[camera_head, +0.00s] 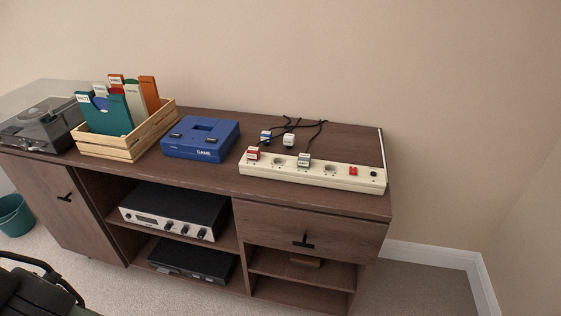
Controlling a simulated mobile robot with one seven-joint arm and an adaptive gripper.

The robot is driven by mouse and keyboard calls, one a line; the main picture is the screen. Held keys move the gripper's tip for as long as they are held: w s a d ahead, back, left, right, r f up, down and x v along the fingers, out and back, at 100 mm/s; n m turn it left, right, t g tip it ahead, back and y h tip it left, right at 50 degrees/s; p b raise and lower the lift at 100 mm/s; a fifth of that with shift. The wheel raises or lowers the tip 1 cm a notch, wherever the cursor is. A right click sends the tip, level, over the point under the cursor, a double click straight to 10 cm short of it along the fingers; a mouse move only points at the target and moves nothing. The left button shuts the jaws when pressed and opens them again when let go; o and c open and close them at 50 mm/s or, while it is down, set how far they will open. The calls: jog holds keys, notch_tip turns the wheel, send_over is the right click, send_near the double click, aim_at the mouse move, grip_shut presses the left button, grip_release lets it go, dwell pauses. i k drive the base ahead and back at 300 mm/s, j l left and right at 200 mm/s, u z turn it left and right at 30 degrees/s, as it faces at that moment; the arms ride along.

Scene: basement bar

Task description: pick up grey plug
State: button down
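A grey plug (304,160) with a label sits upright on the cream power strip (345,180), near the strip's middle. The strip lies along the front right of the wooden cabinet's top. A red-and-white plug (253,153) sits at the strip's left end. Behind the strip, a blue-and-white plug (266,136) and a white plug (288,139) lie on the cabinet top with black cords. My gripper is not in view.
A blue game console (200,138) lies left of the strip. Farther left are a wooden crate (110,149) of records and a turntable (42,125). The wall stands close behind the cabinet (320,210).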

aim_at(304, 159)
jog(key=i+l+z, duration=0.1)
jog(key=z, duration=0.4)
jog(key=i+z, duration=0.25)
jog(key=z, duration=0.25)
jog(key=i, duration=0.5)
